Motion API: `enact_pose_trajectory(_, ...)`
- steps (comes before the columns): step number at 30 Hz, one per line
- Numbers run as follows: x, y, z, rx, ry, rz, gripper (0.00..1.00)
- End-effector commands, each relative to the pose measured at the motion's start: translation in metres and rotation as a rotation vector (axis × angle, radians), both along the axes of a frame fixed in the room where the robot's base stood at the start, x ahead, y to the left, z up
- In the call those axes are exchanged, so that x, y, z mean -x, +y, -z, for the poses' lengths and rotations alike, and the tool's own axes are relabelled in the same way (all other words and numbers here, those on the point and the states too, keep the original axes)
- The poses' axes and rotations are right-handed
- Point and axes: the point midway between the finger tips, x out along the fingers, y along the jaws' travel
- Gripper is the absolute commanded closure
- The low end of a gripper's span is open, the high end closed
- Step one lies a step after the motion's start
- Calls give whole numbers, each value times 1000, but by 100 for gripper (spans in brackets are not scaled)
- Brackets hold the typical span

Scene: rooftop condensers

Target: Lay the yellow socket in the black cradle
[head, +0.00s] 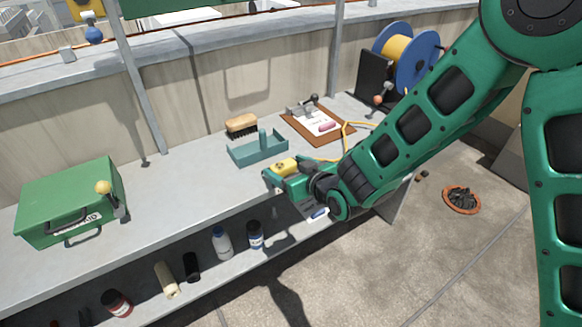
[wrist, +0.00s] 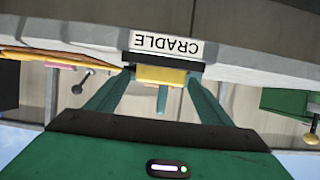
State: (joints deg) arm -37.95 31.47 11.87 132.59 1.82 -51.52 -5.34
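The yellow socket (head: 285,166) is at my gripper (head: 277,177), near the front edge of the bench. In the wrist view, the yellow socket (wrist: 161,75) sits between the two green fingertips (wrist: 160,78), which appear to close on its sides. The black cradle (wrist: 195,66) shows as a dark strip right against the socket, behind a white label reading CRADLE. The wrist picture is upside down. I cannot tell whether the socket touches the cradle. In the head view my gripper hides the cradle.
A teal tray (head: 262,156) with an upright post stands just behind my gripper. A brush (head: 241,124), a clipboard (head: 303,126) and a cable reel (head: 423,60) lie farther back. A green case (head: 60,205) is at left. Bottles, including a white one (head: 221,243), stand on the lower shelf.

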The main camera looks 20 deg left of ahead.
Motion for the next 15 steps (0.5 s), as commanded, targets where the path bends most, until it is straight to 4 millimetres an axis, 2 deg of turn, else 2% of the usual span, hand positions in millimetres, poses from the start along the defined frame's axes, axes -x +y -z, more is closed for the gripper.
enact_pose_trajectory(9,0,0,-1,0,0,0,23)
enact_pose_trajectory(15,2,-2,-15,0,-1,0,23)
